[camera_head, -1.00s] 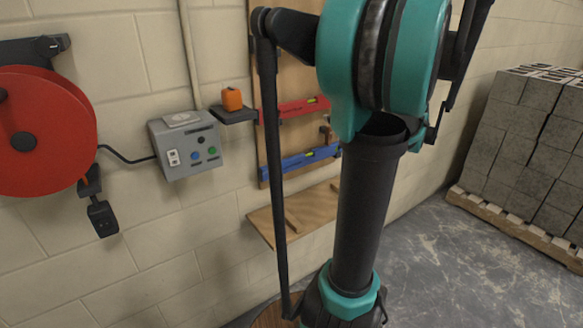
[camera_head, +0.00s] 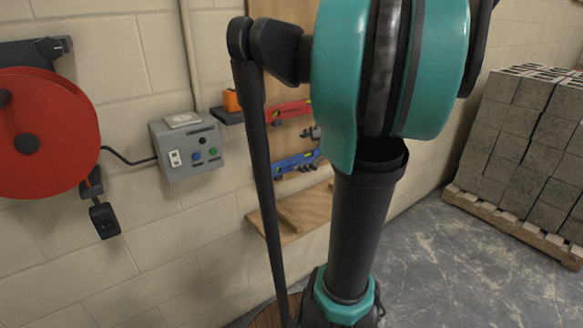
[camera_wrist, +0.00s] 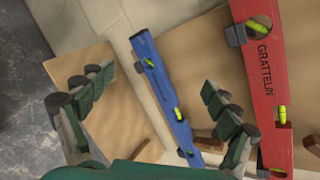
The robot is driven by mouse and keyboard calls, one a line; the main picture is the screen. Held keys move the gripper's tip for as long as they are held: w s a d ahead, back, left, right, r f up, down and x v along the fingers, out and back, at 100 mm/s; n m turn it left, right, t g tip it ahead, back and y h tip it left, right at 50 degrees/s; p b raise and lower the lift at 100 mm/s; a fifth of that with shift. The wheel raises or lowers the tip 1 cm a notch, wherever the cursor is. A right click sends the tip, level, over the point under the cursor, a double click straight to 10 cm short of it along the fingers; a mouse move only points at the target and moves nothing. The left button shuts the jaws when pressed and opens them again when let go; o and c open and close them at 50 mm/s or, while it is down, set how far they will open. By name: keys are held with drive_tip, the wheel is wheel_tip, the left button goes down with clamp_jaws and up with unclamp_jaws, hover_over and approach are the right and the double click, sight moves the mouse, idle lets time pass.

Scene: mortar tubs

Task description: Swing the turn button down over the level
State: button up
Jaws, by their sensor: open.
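A blue level (camera_head: 294,161) hangs below a red level (camera_head: 288,111) on a wooden board on the wall. In the wrist view the blue level (camera_wrist: 163,88) runs between the spread fingers of my gripper (camera_wrist: 150,80), and the red level (camera_wrist: 262,62) is at the right. My gripper is open and holds nothing. A brown wooden piece (camera_wrist: 207,143) shows beside the blue level's lower end, and another (camera_wrist: 312,145) beside the red level; I cannot tell which is the turn button. In the head view my arm hides part of the board.
A wooden shelf (camera_head: 300,212) juts out below the board. An orange item (camera_head: 231,100) sits on a dark bracket to the left. A grey control box (camera_head: 188,146) and a red reel (camera_head: 42,135) are further left. Grey blocks on a pallet stand at right.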

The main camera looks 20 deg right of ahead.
drive_tip(key=shift+s+a+f+n+g+h, duration=0.1)
drive_tip(key=shift+s+a+f+n+g, duration=0.1)
drive_tip(key=shift+s+a+f+n, duration=0.35)
drive_tip(key=shift+s+a+f+n+g+h, duration=0.1)
drive_tip(key=shift+s+a+f+n+g, duration=0.25)
drive_tip(key=shift+a+f, duration=0.3)
drive_tip(key=shift+s+a+f+n+g+h, duration=0.1)
drive_tip(key=shift+s+a+f+n, duration=0.2)
drive_tip(key=shift+a+f+n, duration=0.25)
